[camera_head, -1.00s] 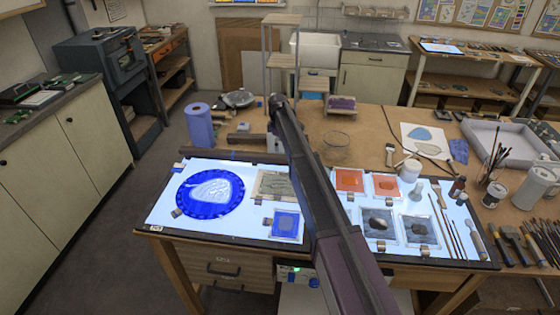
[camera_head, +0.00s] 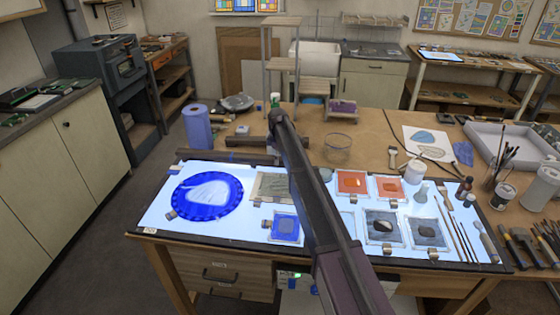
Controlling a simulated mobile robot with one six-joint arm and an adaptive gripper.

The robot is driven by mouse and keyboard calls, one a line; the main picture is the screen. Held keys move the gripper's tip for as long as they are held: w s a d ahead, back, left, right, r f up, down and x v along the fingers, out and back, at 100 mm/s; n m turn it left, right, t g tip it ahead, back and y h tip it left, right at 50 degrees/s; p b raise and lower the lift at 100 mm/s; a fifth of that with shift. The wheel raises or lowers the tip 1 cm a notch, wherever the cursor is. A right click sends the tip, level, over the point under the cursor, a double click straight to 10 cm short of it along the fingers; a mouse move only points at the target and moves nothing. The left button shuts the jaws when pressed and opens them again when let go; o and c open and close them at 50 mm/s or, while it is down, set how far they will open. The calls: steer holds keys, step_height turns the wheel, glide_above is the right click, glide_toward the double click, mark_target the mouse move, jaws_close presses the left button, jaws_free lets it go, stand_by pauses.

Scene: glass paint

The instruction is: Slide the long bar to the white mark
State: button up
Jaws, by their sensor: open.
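A long dark bar (camera_head: 227,157) lies along the back edge of the lit glass table (camera_head: 155,217), left of my arm. Its right end runs up to or behind my arm, so I cannot see where it stops. A shorter dark bar (camera_head: 243,142) lies just behind it on the wooden bench. I cannot make out with certainty a white mark along the bar. My arm rises from the bottom of the picture across the lit table to an end above the bench. My gripper does not show; it is out of view or hidden behind the arm.
A blue glass disc (camera_head: 207,195), a blue tile (camera_head: 285,227) and orange tiles (camera_head: 351,182) lie on the lit surface. A blue roll (camera_head: 197,127) stands behind the left corner. A glass bowl (camera_head: 337,148) and white jar (camera_head: 415,172) stand right of my arm.

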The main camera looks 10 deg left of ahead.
stand_by(0.3)
jaws_close()
steer(key=shift+s, duration=1.9)
steer(key=shift+w, duration=0.1)
jaws_free()
steer(key=shift+r, duration=0.1)
